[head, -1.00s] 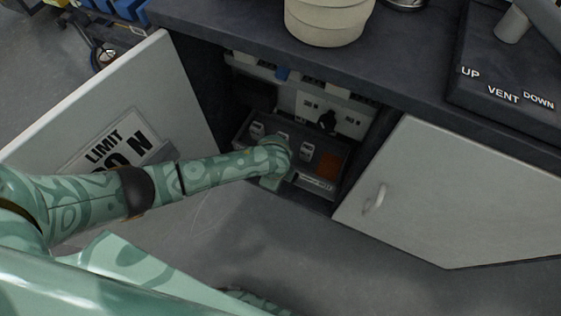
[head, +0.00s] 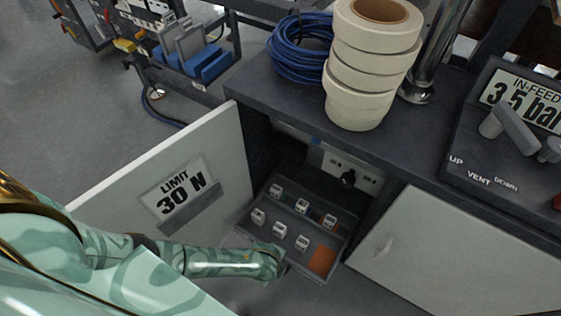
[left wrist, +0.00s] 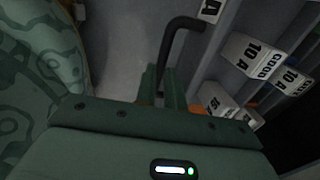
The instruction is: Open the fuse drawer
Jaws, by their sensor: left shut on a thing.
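The fuse drawer (head: 288,225) is pulled out of the open cabinet in the head view. It holds several white fuses (head: 280,229) in two rows and an orange patch (head: 321,260) at its front right. My left gripper (head: 281,267) is at the drawer's front edge, partly hidden by its own wrist. In the left wrist view its fingers (left wrist: 164,92) are shut on the dark bent handle (left wrist: 182,32), whose lower end lies between them. Fuses marked 10 A (left wrist: 250,55) show at the right there. My right gripper is not in view.
An open cabinet door (head: 110,187) with a LIMIT 30 N label stands to the left, close to my left arm. Another pale door panel (head: 465,255) is at the right. Tape rolls (head: 362,100) and blue cable (head: 297,55) rest on the bench above.

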